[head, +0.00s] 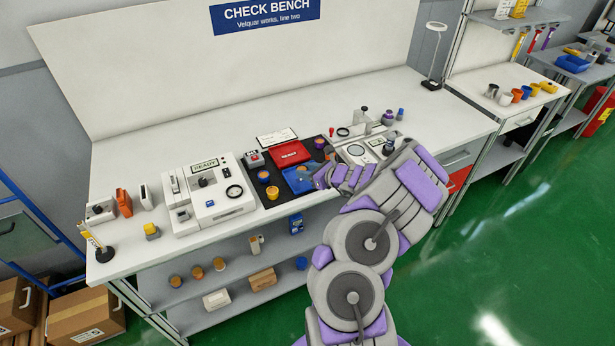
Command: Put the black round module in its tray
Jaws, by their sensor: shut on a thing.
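My gripper (322,177) is at the end of my purple and grey arm, over the right part of the black mat (282,210) on the bench. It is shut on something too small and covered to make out. A blue tray (299,184) lies just left of my gripper, with a small round orange and purple piece on it. A red tray (290,153) lies behind it on the mat. I cannot pick out a black round module for certain. My forearm hides part of the bench to the right of the gripper.
A white machine marked READY (207,192) stands left of the mat. A grey fixture (362,130) with round parts stands at right. Several small items lie on the lower shelf (225,300).

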